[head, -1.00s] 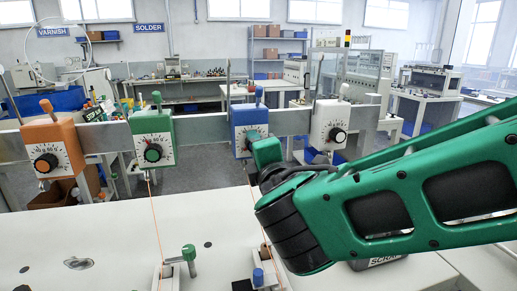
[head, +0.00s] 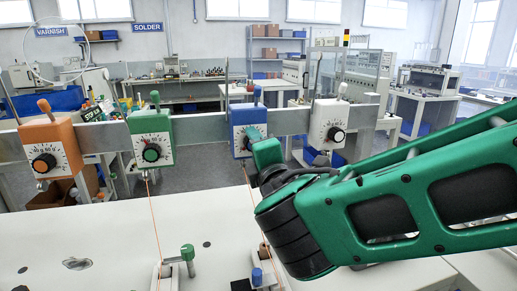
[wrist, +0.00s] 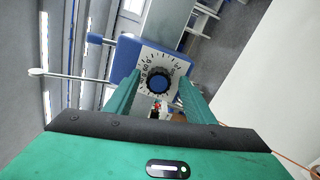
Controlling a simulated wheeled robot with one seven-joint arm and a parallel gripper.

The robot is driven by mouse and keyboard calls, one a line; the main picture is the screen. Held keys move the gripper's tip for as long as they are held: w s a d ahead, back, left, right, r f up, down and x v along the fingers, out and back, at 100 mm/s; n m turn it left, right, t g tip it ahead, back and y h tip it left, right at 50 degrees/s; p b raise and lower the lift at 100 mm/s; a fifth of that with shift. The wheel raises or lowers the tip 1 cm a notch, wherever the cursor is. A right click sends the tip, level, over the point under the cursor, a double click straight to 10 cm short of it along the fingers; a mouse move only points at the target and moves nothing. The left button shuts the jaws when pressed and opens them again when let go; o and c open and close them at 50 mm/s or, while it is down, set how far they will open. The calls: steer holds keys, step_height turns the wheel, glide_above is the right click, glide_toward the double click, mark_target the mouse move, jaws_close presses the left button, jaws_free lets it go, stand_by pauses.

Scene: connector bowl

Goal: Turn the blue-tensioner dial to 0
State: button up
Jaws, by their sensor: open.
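The blue tensioner (head: 241,117) hangs on the metal rail, between the green and the white tensioner. My gripper (wrist: 159,80) is open, with one green finger on each side of the dial. I cannot tell whether the fingers touch it. Some scale numbers show, but they are too small and tilted to read surely. In the head view my gripper (head: 262,150) hides most of this dial.
An orange tensioner (head: 46,138) and a green tensioner (head: 150,130) are at left on the rail (head: 202,128); a white tensioner (head: 325,125) is close at right. Below is a white bench top (head: 110,230) with a green-topped lever (head: 187,253) and a blue-capped post (head: 257,277). Thin orange wires run downward.

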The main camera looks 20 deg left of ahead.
steer(key=v, duration=1)
steer(key=shift+d, duration=0.2)
steer(key=shift+w+f, duration=0.1)
